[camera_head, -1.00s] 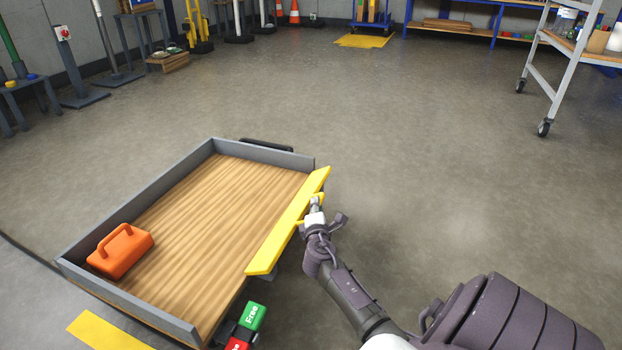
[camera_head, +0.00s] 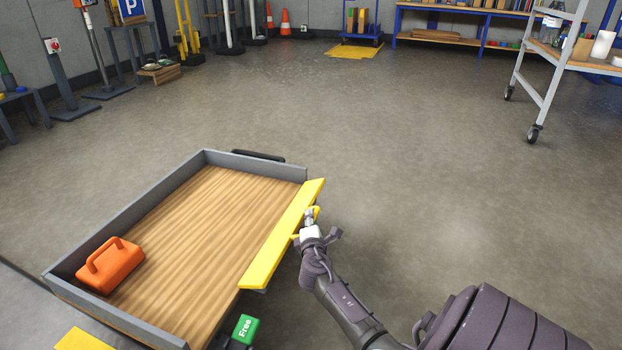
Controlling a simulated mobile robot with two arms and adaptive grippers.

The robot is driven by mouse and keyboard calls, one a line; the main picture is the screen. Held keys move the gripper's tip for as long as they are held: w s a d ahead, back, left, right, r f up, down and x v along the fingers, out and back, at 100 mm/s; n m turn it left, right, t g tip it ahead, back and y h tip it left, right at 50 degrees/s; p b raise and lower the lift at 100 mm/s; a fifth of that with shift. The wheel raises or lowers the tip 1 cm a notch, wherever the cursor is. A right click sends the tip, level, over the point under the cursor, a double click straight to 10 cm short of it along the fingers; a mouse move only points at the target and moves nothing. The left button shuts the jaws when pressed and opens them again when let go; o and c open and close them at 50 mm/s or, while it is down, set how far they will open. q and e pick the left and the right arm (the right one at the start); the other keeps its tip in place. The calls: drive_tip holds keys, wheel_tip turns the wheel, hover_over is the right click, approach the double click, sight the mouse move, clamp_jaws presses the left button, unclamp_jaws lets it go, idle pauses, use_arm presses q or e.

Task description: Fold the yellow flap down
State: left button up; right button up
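The yellow flap (camera_head: 281,235) runs along the right side of a low cart bed (camera_head: 200,220) with a wooden floor and grey walls. The flap looks tilted, and I cannot tell its exact angle. My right gripper (camera_head: 311,219) is at the flap's outer edge, around its middle, by a small yellow tab. Its fingers are small and partly hidden, so I cannot tell whether they are shut on the tab. My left gripper is not in view.
A green "Free" block (camera_head: 245,329) is at the near edge. A wheeled grey rack (camera_head: 545,85) stands far right. The floor (camera_head: 430,160) right of the cart is clear.

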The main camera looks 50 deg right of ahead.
wheel_tip(320, 180, up, 10)
drive_tip(key=shift+r, duration=0.1)
idle(0.4)
idle(0.5)
